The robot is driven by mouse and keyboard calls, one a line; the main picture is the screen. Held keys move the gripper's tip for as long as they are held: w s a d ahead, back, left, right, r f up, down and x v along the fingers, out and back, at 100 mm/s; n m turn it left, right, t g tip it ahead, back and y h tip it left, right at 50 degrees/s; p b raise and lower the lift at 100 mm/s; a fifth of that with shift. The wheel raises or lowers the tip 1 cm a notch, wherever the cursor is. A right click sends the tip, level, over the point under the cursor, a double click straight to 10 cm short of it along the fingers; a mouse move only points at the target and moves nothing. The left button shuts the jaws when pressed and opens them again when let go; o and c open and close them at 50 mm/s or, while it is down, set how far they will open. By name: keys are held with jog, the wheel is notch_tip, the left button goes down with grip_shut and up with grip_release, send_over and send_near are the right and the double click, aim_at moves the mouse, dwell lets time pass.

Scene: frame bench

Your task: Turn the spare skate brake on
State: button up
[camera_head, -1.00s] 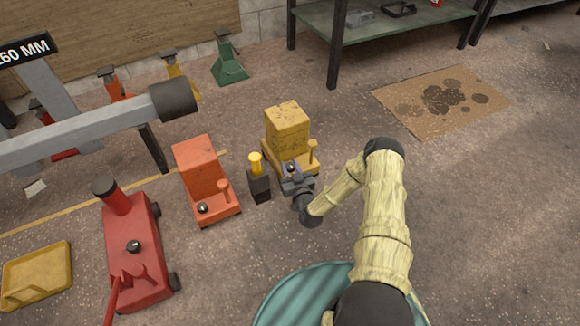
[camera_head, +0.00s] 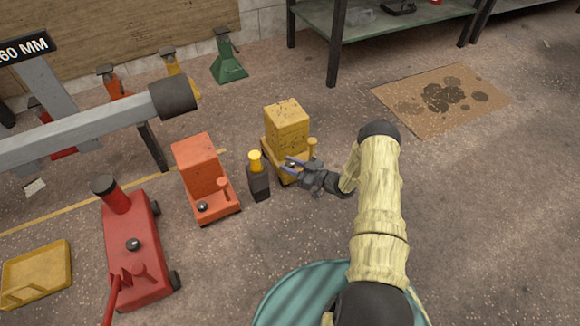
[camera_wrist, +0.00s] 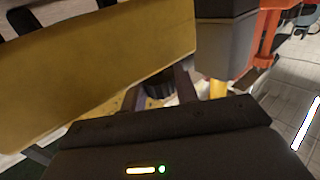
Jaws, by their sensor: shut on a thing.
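A yellow skate (camera_head: 287,123) with a tall block stands in the middle of the floor. An orange skate (camera_head: 197,160) with a similar dark knob (camera_head: 203,207) stands to its left. No label shows which is the spare one. My gripper (camera_head: 289,166) reaches in from the right, low at the front of the yellow skate. In the wrist view the yellow block (camera_wrist: 100,70) fills the upper left, and my jaws are shut on a black ridged brake knob (camera_wrist: 158,90) beside it. The knob's lower part and any marking are hidden.
A dark post with a yellow top (camera_head: 258,180) stands between the skates, close to my gripper. A red jack (camera_head: 135,250) and a yellow tray (camera_head: 36,275) lie left. A grey beam (camera_head: 80,135) crosses the left side. Floor at the right is clear beside stained cardboard (camera_head: 440,98).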

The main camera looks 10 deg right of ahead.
jog(key=shift+a+n+g+y, duration=0.1)
jog(key=shift+n+g+y, duration=0.5)
jog(key=shift+g, duration=0.2)
jog(key=o, duration=1)
jog(key=shift+c, duration=0.2)
jog(key=p+v, duration=0.7)
jog(key=v, duration=1)
jog(key=shift+s+p, duration=0.25)
jog(key=shift+p, duration=0.05)
